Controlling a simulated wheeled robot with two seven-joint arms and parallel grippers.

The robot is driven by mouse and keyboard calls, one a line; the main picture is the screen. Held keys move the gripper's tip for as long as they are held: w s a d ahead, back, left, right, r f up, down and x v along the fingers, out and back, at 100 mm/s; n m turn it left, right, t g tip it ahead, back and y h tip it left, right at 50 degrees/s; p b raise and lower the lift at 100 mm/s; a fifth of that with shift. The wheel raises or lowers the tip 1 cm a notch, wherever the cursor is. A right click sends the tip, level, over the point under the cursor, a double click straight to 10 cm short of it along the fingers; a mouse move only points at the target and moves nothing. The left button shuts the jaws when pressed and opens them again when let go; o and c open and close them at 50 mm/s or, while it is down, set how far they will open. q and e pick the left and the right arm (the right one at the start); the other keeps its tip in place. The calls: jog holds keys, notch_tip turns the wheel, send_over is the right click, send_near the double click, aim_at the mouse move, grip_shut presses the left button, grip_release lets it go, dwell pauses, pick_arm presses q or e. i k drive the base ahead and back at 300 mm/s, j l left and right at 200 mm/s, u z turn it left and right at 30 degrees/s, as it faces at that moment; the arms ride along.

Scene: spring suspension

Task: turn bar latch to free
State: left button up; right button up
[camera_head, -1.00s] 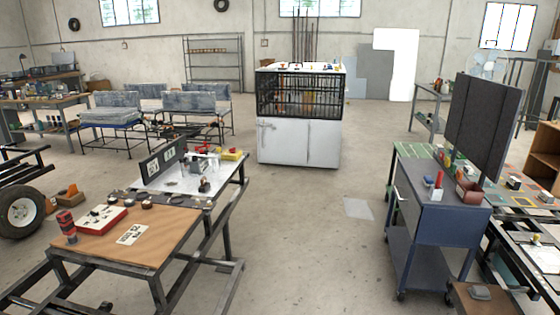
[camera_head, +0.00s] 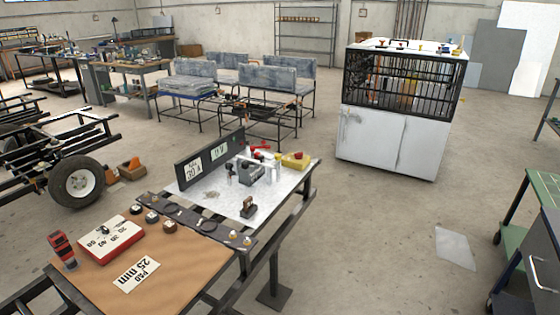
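I cannot pick out the bar latch with certainty. The front table has a white plate (camera_head: 215,196) bearing a small grey clamp-like fixture (camera_head: 247,172), a yellow block with a red button (camera_head: 295,160) and a small dark block with a knob (camera_head: 248,208). The white cabinet (camera_head: 372,141) at the back right has a pale handle-like part (camera_head: 350,117) on its left door, too small to read. Neither of my grippers is in view.
A wheel (camera_head: 77,181) stands at left, a green bench (camera_head: 520,215) at right. Floor between table and cabinet is clear.

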aim_at(278, 156)
jog(key=i+l, duration=0.4)
jog(key=i+l+z, duration=0.1)
jog(key=i+l, duration=0.3)
jog(key=i, duration=0.2)
